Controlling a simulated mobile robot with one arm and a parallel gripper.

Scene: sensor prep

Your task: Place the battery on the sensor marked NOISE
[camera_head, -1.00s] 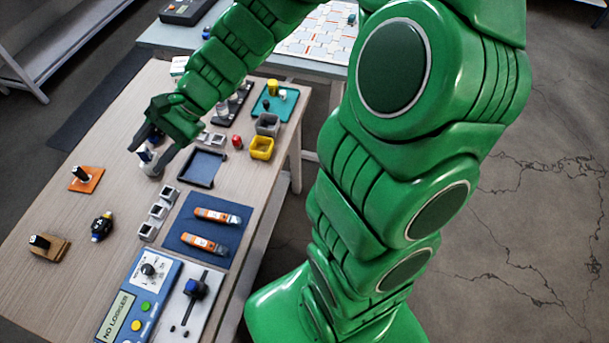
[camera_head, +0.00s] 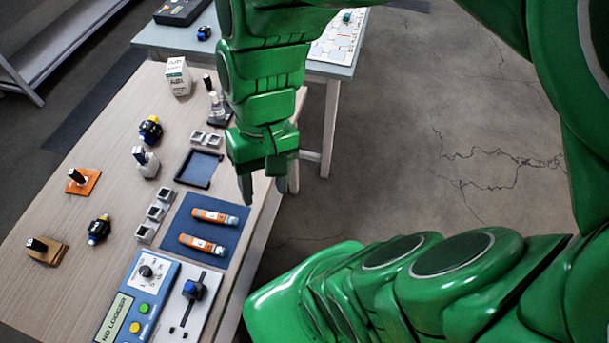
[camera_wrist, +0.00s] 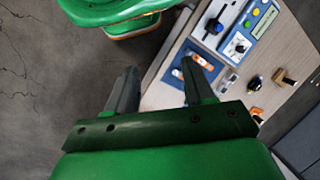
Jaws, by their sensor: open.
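Two orange cylinders with pale labels and grey ends, perhaps batteries, lie on a dark blue mat (camera_head: 233,256): a far one (camera_head: 214,216) and a near one (camera_head: 202,244). I cannot read NOISE on any. My gripper (camera_head: 263,186) is open and empty, pointing down near the table's right edge; its fingers show in the wrist view (camera_wrist: 158,78).
A blue panel (camera_head: 154,291) reads NO LOGGER, beside a grey slider plate (camera_head: 209,308). An empty dark tray (camera_head: 198,182) and small grey sockets (camera_head: 146,232) sit mid-table. A white box (camera_head: 177,76) stands at the back. The table's left middle has free room.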

